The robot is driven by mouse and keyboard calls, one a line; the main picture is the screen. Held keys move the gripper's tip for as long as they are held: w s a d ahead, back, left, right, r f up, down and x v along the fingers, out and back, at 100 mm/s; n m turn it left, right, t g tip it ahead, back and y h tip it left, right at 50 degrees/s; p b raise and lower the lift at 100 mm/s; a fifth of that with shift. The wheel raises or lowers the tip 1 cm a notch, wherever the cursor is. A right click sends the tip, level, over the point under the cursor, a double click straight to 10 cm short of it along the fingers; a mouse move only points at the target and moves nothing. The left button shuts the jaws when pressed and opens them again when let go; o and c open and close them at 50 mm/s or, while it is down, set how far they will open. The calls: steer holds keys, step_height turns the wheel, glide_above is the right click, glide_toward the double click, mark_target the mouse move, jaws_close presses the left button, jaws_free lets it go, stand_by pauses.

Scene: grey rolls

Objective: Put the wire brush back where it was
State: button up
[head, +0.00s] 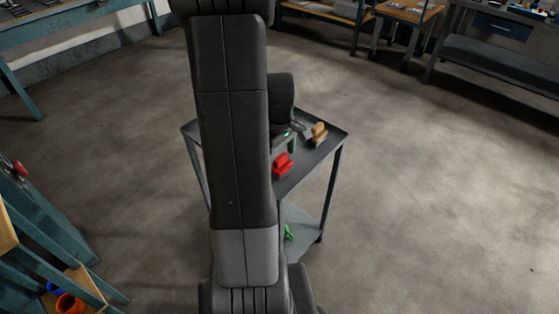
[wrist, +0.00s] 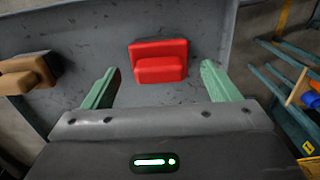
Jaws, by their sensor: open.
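A red blocky item (head: 283,164) lies on the grey cart's top. In the wrist view the red item (wrist: 158,60) shows a wide block with a smaller block against it. A tan item (head: 319,133) of similar build lies further right on the cart; it is at the left edge of the wrist view (wrist: 28,73). No bristles show on either, so I cannot tell which is the wire brush. My gripper (wrist: 159,70) is open, with green fingers apart and the red item ahead between their lines. Nothing is held. In the head view my gripper (head: 294,138) is partly hidden by my arm.
The cart (head: 320,165) has a raised rim and a lower shelf with a green item (head: 289,233). My arm hides its left part. Workbenches (head: 500,50) stand at the back, and a teal rack with bins (head: 68,303) at lower left. The floor on the right is clear.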

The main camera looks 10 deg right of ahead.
mark_target(279, 156)
step_height(279, 156, up, 9)
steer(key=shift+f+p, duration=0.1)
steer(key=shift+p, duration=0.4)
